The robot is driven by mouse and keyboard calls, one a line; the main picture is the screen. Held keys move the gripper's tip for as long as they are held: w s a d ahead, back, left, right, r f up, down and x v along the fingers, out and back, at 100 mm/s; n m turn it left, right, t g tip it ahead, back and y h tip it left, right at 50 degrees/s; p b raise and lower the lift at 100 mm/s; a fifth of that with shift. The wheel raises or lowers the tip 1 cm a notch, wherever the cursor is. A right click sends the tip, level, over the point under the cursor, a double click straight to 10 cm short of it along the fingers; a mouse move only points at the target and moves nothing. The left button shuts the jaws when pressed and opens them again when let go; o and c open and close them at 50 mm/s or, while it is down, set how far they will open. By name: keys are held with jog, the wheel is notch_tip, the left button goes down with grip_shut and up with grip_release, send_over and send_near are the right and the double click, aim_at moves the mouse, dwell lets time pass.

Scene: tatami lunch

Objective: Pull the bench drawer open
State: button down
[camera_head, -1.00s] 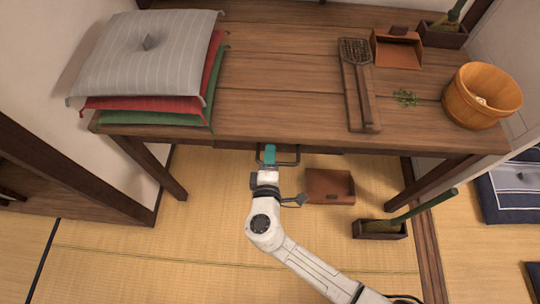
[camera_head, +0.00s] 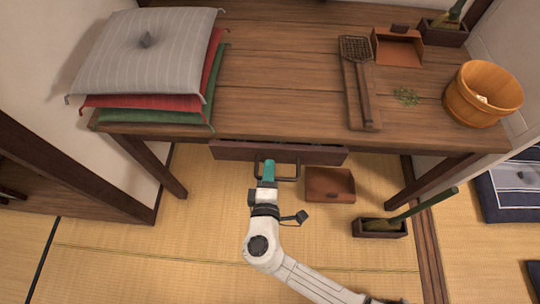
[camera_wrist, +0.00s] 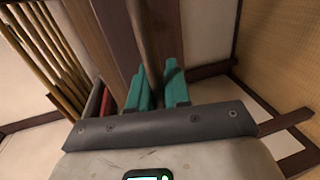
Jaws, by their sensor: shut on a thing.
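The wooden bench (camera_head: 285,100) stands across the upper part of the head view. Its dark brown drawer (camera_head: 310,154) shows under the front edge, with its front standing a little out from the bench. A dark bar handle (camera_head: 297,170) sits on the drawer front. My gripper (camera_head: 268,168) has teal fingers and is shut on the handle near its left part. In the wrist view the teal fingers (camera_wrist: 158,92) stand on both sides of the dark handle bar (camera_wrist: 148,45). The drawer's inside is hidden beneath the bench top.
Grey, red and green cushions (camera_head: 150,60) are stacked on the bench's left.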

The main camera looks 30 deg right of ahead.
jog(key=f+v, duration=0.2)
jog(key=v, duration=0.7)
jog(key=shift+s+a, duration=0.25)
jog(key=shift+s, duration=0.2)
jog(key=c, duration=1.2)
grip_release()
jog(key=shift+r, duration=0.1)
jog(key=shift+o, duration=0.2)
jog(key=v, duration=1)
jog(key=shift+s+a, duration=0.2)
jog(key=shift+s, duration=0.1)
jog(key=shift+s, duration=0.1)
